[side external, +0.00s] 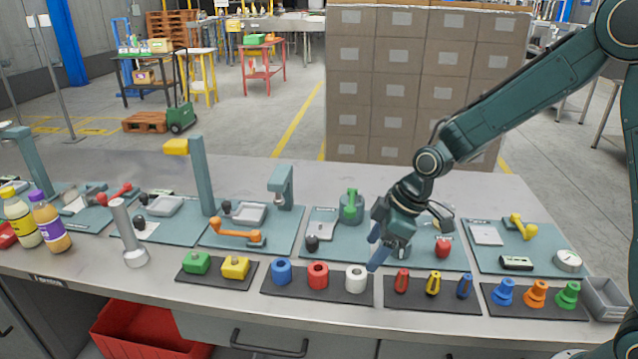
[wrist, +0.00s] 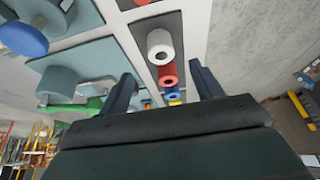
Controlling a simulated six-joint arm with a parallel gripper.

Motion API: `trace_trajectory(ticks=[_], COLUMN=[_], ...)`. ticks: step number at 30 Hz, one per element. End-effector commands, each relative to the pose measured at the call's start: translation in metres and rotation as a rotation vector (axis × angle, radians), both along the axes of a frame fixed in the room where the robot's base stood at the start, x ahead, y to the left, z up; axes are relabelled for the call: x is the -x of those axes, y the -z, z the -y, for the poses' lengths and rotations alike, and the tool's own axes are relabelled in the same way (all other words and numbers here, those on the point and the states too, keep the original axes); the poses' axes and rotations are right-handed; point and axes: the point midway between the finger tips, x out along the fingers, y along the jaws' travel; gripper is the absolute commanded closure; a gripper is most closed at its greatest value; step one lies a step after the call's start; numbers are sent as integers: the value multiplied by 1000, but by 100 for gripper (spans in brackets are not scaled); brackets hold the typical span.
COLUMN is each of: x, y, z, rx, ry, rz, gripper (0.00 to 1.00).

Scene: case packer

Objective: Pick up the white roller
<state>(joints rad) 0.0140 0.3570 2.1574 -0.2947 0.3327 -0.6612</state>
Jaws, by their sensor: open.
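The white roller (side external: 356,278) stands upright at the right end of a dark mat (side external: 336,293), with its hole facing up. It also shows in the wrist view (wrist: 160,42), ahead of the fingertips and roughly in line with the gap between them. My gripper (side external: 375,248) is open and empty, just above and to the right of the white roller in the side view. Its two blue fingers show in the wrist view (wrist: 162,78). A red roller (side external: 318,275) and a blue roller (side external: 281,271) stand on the same mat, left of the white one.
A mat right of the roller holds red, yellow and blue small parts (side external: 433,283). A mat to the left holds green and yellow blocks (side external: 235,267). Behind stand a green fixture (side external: 351,206), a black knob (side external: 312,243) and a red knob (side external: 443,247). The bench front edge is close.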

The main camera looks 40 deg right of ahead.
Motion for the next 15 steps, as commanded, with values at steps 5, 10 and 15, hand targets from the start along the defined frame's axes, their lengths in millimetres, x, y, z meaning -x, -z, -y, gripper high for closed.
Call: trace_trajectory(ticks=[5, 10, 15], x=[-5, -9, -10], y=[21, 32, 35], z=[-6, -10, -10], rx=[0, 0, 0], ry=[-1, -1, 0], rz=[-3, 0, 1], gripper=[35, 35, 35])
